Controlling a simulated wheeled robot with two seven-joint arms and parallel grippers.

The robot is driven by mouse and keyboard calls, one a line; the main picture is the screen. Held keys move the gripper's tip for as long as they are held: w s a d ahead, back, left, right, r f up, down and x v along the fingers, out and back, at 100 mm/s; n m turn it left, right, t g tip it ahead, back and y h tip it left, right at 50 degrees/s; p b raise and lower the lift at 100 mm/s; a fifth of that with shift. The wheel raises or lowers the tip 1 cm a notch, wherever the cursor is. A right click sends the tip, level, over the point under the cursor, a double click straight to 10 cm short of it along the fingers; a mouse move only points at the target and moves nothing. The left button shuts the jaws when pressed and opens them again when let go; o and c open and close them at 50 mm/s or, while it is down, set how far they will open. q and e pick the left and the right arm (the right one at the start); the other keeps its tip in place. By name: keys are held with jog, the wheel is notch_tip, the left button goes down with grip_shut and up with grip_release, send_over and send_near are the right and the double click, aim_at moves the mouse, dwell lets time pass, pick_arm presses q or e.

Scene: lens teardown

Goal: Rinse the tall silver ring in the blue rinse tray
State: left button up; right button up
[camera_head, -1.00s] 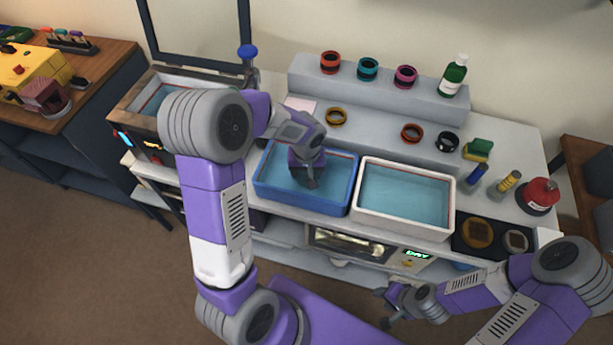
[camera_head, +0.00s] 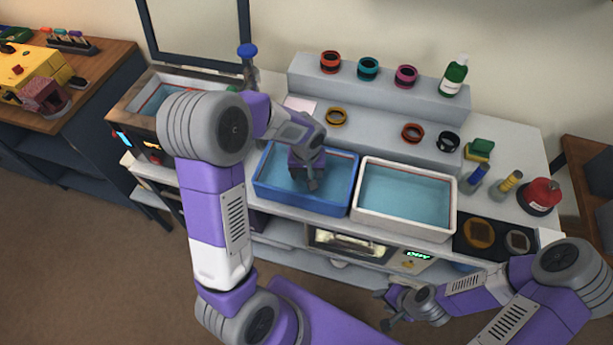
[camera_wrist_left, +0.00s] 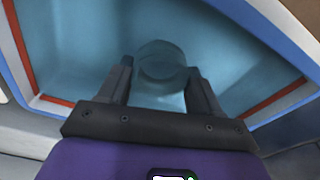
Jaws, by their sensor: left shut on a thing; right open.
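The blue rinse tray (camera_head: 300,205) stands at the middle of the bench and holds blue water. My left gripper (camera_head: 310,184) reaches down into this tray. In the left wrist view its two fingers (camera_wrist_left: 160,85) are shut on a round ring (camera_wrist_left: 161,62), which looks bluish and dim within the tray, seemingly under the water. The ring's silver colour cannot be made out, and the head view hides it behind the gripper. My right gripper (camera_head: 385,308) is open and empty, in front of the bench at the lower right.
A white tray (camera_head: 405,228) of water stands right beside the blue one. Several coloured rings, such as a red ring (camera_head: 330,62), and a green bottle (camera_head: 454,76) stand on the grey step behind. A sponge (camera_head: 479,149), small bottles and a red can (camera_head: 540,196) are at the right.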

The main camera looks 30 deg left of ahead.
pick_arm(q)
jog(key=shift+r, duration=0.2)
jog(key=shift+f, duration=0.15)
jog(key=shift+f+b, duration=0.5)
jog(key=shift+b, duration=0.1)
jog(key=shift+r, duration=0.15)
jog(key=shift+r+p, duration=0.4)
jog(key=shift+r, duration=0.05)
jog(key=shift+f+b, duration=0.6)
jog(key=shift+b, duration=0.05)
